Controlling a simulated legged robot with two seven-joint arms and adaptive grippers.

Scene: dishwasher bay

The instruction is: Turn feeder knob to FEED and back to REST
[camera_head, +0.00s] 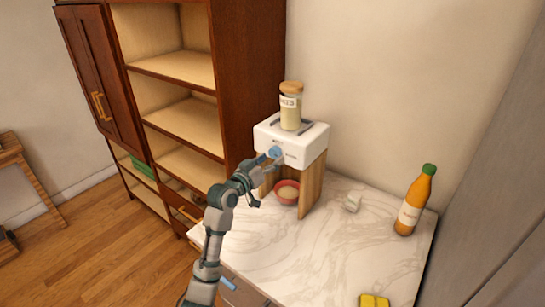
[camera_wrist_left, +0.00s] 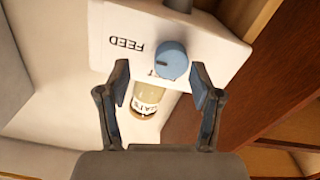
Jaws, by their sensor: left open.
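The feeder is a white box (camera_head: 308,146) on a wooden stand, with a blue round knob (camera_head: 275,151) on its front. In the left wrist view the knob (camera_wrist_left: 175,58) shows large, with a small dark mark on the left part of its face. An upside-down FEED label (camera_wrist_left: 124,44) is to its left; a second label is partly hidden by the knob. My left gripper (camera_head: 262,172) is open in front of the knob. In the left wrist view its fingertips (camera_wrist_left: 158,82) are apart below and either side of the knob. Contact cannot be told. My right gripper is not in view.
A jar with a wooden lid (camera_head: 291,105) stands on the feeder. A red bowl (camera_head: 287,192) sits beneath it. A tall wooden shelf (camera_head: 250,90) stands left.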

